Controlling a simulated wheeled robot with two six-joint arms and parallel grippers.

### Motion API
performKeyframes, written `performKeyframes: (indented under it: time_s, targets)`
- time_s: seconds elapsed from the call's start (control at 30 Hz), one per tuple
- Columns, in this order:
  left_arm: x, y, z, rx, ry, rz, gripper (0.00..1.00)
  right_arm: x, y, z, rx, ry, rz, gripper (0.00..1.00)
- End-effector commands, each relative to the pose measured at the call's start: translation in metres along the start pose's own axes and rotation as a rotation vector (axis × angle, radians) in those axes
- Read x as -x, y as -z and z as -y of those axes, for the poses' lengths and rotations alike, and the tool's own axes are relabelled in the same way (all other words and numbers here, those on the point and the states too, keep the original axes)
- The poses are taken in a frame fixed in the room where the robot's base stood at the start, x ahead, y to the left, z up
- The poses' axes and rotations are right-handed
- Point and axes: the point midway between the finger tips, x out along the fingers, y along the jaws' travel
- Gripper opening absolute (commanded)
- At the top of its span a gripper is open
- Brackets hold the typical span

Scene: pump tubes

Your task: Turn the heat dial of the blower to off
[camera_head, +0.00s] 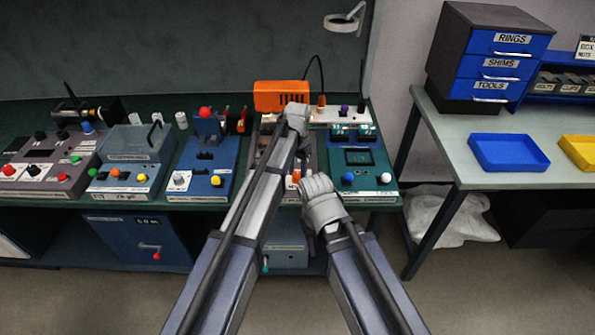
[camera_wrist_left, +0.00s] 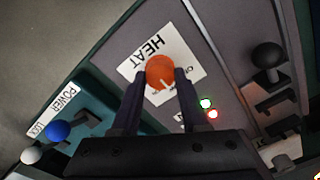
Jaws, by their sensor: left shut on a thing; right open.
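In the left wrist view the orange round heat dial (camera_wrist_left: 160,68) sits on a white plate (camera_wrist_left: 148,51) marked HEAT on a grey panel. A pale pointer line on the dial points to the lower right. The small print beside it is too small to read. My left gripper (camera_wrist_left: 160,82) has one dark finger on each side of the dial and is shut on it. In the head view my left gripper (camera_head: 297,115) reaches over the bench below the orange box, and hides the dial. My right gripper (camera_head: 318,192) is open and empty, lower and in front of the bench edge.
A green and a red light (camera_wrist_left: 208,108) glow beside the dial. A black knob (camera_wrist_left: 267,55) stands to the right, and a blue POWER knob (camera_wrist_left: 56,130) to the lower left. A teal panel (camera_head: 362,165) is right of my left arm, a blue device (camera_head: 207,155) left.

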Motion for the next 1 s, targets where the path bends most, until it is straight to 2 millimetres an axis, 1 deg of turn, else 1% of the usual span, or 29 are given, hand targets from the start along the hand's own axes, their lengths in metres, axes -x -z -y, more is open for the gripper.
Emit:
performKeyframes:
  time_s: [0.03, 0.2, 0.57, 0.77, 1.0]
  targets:
    - [0.0, 0.0, 0.0, 0.0, 0.0, 0.0, 0.18, 0.0, 0.0, 0.0, 0.0, 0.0, 0.0, 0.5]
    - [0.0, -0.0001, 0.0, 0.0, 0.0, 0.0, 0.0, 0.0, 0.0, 0.0, 0.0, 0.0, 0.0, 0.5]
    - [-0.0001, 0.0, 0.0, 0.036, 0.0, 0.0, 0.0, -0.0001, 0.0, 0.0, 0.0, 0.0, 0.0, 0.5]
    - [-0.0001, -0.0001, 0.0, 0.151, 0.0, 0.001, 0.0, -0.0001, 0.0, 0.0, 0.0, 0.0, 0.0, 0.5]
    - [-0.0002, -0.0002, -0.0001, 0.357, 0.0, 0.001, 0.0, -0.0002, 0.0, 0.0, 0.0, 0.0, 0.0, 0.5]
